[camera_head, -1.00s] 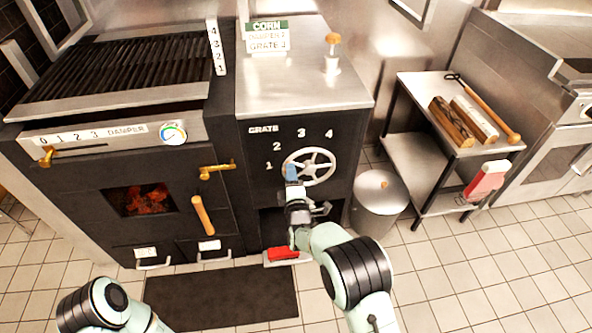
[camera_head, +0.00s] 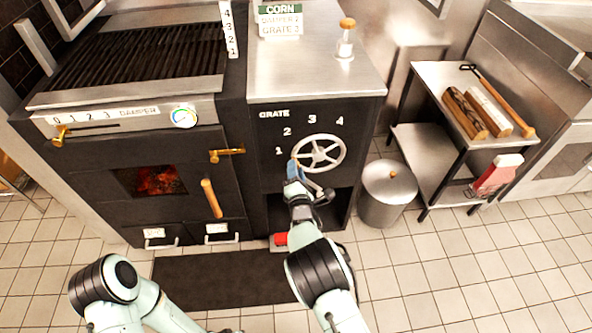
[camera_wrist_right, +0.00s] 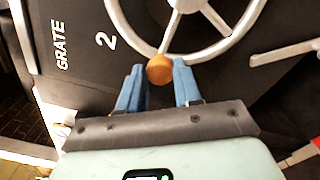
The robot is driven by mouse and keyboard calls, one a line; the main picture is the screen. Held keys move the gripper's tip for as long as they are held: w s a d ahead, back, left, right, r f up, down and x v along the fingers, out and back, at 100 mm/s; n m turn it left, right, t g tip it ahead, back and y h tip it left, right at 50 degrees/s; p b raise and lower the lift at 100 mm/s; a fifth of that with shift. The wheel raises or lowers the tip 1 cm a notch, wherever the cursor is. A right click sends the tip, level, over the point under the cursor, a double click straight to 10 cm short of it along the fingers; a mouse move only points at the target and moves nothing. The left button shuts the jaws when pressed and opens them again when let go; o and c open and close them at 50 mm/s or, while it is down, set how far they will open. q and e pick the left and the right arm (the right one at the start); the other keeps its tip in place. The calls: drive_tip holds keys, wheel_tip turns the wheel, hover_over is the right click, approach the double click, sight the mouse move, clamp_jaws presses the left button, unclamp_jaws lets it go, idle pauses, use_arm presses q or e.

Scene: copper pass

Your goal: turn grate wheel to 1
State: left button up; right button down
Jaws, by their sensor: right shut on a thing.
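The grate wheel (camera_head: 340,160) is a silver spoked handwheel on the black front panel, below the GRATE numbers 1 to 4 (camera_head: 311,119). My right gripper (camera_head: 296,167) is at the wheel's left side, near the number 1 (camera_head: 279,151). In the right wrist view, its blue fingertips (camera_wrist_right: 159,75) are shut on the wheel's orange knob (camera_wrist_right: 160,69) at the rim. The number 2 (camera_wrist_right: 105,40) shows left of the rim there. My left arm shows at the bottom left of the head view, but its gripper is out of view.
The grill oven with a lit firebox (camera_head: 158,181) stands left of the panel. A lidded metal bin (camera_head: 386,190) stands just right of it. A cart (camera_head: 428,147) holds logs (camera_head: 466,113) farther right. A dark mat (camera_head: 225,278) lies in front on the tiled floor.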

drive_tip(key=shift+d, duration=0.1)
drive_tip(key=c, duration=0.8)
unclamp_jaws()
use_arm(q)
drive_tip(key=shift+g+h, duration=0.3)
drive_tip(key=shift+g, duration=0.4)
drive_tip(key=s+r, duration=0.1)
drive_tip(key=s+d+r+p, duration=0.1)
drive_tip(key=s+r+p, duration=0.1)
drive_tip(key=shift+s+d, duration=0.35)
drive_tip(key=shift+d, duration=0.05)
use_arm(e)
drive_tip(key=s, duration=1.3)
drive_tip(key=shift+s+d, duration=0.2)
drive_tip(key=shift+f, duration=0.1)
